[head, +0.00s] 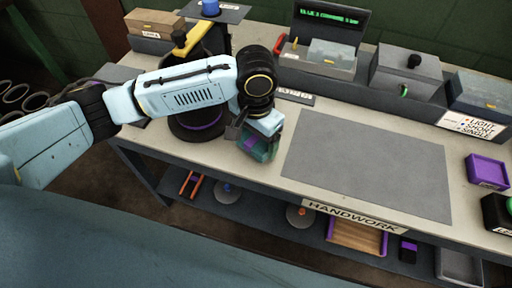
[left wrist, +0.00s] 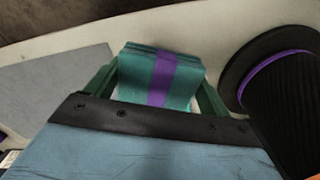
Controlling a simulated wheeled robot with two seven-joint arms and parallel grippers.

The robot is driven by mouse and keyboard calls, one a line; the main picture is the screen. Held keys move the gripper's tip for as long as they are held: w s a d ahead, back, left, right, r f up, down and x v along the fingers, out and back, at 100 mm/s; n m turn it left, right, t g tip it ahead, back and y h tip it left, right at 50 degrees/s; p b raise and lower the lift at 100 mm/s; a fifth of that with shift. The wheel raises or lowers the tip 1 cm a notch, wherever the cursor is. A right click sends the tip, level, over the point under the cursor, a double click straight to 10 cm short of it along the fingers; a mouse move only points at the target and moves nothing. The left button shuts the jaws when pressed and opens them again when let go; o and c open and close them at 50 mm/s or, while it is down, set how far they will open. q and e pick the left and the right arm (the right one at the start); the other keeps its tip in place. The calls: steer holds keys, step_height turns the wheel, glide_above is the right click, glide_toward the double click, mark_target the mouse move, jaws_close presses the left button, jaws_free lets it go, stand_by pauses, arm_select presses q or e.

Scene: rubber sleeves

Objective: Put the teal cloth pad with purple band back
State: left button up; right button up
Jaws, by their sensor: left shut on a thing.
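The teal cloth pad with purple band (head: 258,146) is between the fingers of my left gripper (head: 262,130), over the front part of the bench. In the left wrist view the folded teal pad (left wrist: 140,62) shows with its purple band running across its middle, and the green fingers of my left gripper (left wrist: 155,90) close on it from both sides. Whether the pad touches the bench top is hard to tell. My right gripper is not in view.
A black round-based device with a purple ring (head: 197,128) stands just left of the pad. A grey mat (head: 370,165) lies bare to the right. Grey bins (head: 405,75) line the back, a purple tray (head: 487,170) sits far right, and a lower shelf (head: 260,205) holds several items.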

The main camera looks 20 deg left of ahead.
mark_target(256, 148)
arm_select(q)
step_height(256, 148, down, 4)
steer(key=shift+f+b, duration=0.15)
steer(key=shift+b, duration=0.35)
steer(key=shift+f, duration=0.15)
steer(key=shift+w, duration=0.1)
steer(key=o, duration=0.7)
steer(key=shift+o, duration=0.6)
step_height(256, 148, up, 6)
steer(key=shift+r+p, duration=0.1)
steer(key=shift+p, duration=0.75)
step_height(256, 148, up, 6)
steer(key=shift+f+p, duration=0.1)
steer(key=shift+p, duration=0.5)
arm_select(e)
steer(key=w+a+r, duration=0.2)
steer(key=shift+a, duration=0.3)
